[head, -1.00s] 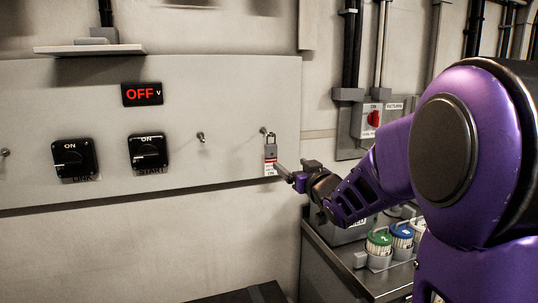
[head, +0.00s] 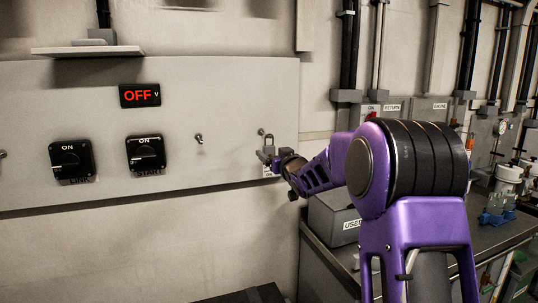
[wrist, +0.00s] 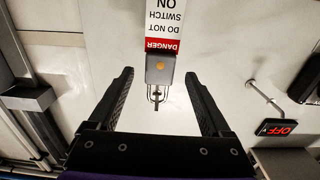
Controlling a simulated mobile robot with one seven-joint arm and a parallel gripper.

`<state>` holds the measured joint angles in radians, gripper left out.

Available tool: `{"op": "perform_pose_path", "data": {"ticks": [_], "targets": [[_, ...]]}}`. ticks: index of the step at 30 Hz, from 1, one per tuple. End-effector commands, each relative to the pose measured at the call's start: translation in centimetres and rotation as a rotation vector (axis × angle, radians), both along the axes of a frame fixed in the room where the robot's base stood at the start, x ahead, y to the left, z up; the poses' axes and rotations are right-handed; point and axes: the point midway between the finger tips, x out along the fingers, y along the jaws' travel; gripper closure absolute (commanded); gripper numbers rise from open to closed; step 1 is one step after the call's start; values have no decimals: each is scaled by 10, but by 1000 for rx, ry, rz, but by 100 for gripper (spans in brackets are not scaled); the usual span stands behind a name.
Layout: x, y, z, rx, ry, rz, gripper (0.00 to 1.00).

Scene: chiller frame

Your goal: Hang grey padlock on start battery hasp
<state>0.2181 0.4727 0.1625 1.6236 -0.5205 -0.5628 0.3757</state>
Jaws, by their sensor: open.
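The grey padlock (head: 269,154) hangs by its shackle on a peg (head: 262,132) at the right end of the wall panel. Its red-and-white danger tag hangs below it. In the wrist view, upside down, the padlock (wrist: 160,68) sits between my fingers. The START switch (head: 147,152) is black, labelled ON, left of the padlock. I cannot make out its hasp. My gripper (head: 277,162) is open at the padlock, partly covering its tag; in the wrist view its two fingers (wrist: 159,74) are spread on either side of the body, with gaps showing.
A second black ON switch (head: 71,160) is further left. An empty peg (head: 199,139) sticks out between the START switch and the padlock. The red OFF display (head: 140,95) is above the switches. A shelf (head: 88,50) juts out above. A grey box (head: 333,219) stands on the bench at right.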

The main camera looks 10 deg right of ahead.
Motion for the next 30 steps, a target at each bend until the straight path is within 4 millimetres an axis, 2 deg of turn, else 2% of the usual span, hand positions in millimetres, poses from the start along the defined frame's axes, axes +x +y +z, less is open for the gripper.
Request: {"op": "perform_pose_path", "data": {"ticks": [3,6,16,30], "targets": [[18,4,-3,0,0,2,18],[28,5,-2,0,1,1,18],[33,6,-2,0,1,0,18],[33,6,-2,0,1,0,100]]}}
